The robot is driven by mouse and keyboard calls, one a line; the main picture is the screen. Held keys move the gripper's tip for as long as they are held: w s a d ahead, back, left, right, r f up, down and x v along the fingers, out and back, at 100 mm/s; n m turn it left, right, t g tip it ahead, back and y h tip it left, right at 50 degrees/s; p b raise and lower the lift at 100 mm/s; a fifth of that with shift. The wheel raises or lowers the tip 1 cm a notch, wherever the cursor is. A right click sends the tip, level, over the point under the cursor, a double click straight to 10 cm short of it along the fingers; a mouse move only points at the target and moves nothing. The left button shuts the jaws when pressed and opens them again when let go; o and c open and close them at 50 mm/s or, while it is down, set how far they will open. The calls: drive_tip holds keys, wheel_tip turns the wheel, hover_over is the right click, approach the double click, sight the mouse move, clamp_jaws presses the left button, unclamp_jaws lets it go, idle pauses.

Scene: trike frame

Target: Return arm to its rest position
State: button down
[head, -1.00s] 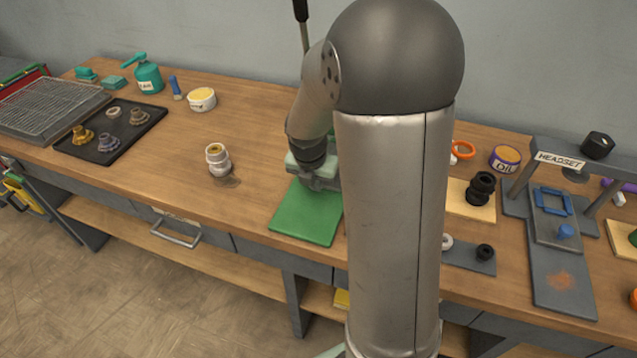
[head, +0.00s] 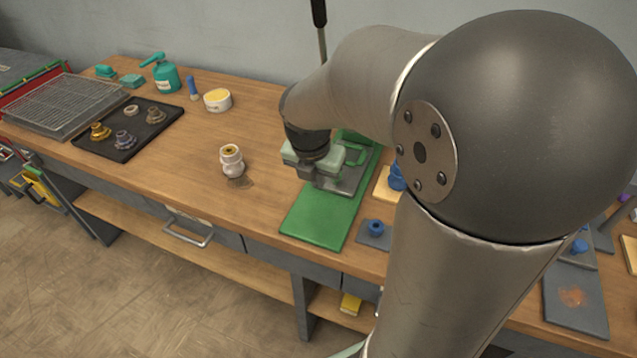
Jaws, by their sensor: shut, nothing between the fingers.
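My arm rises large at the right of the head view and bends over the bench. My gripper (head: 314,174) hangs at its end, above the far part of the green mat (head: 318,213). It is shut and holds nothing. Its fingertips are small and partly hidden by its own body. A grey plate with a green fixture (head: 353,178) shows just right of it, partly behind my arm.
A white fitting (head: 231,161) stands alone left of the mat. A black tray (head: 88,143) with several fittings, a wire-mesh rack (head: 68,103), a teal oil can (head: 165,75) and a white tub (head: 217,100) are farther left. Blue parts (head: 376,227) lie right of the mat.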

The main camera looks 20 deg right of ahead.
drive_tip(key=s+a+m+y, duration=0.1)
drive_tip(key=s+a+m, duration=0.2)
drive_tip(key=s+m, duration=0.5)
drive_tip(key=s+a+f+m+g+y, duration=0.1)
drive_tip(key=s+a+m, duration=0.2)
drive_tip(key=s+m, duration=0.5)
drive_tip(key=shift+s+a+m+g, duration=0.15)
drive_tip(key=shift+m+g, duration=0.15)
drive_tip(key=shift+m, duration=5)
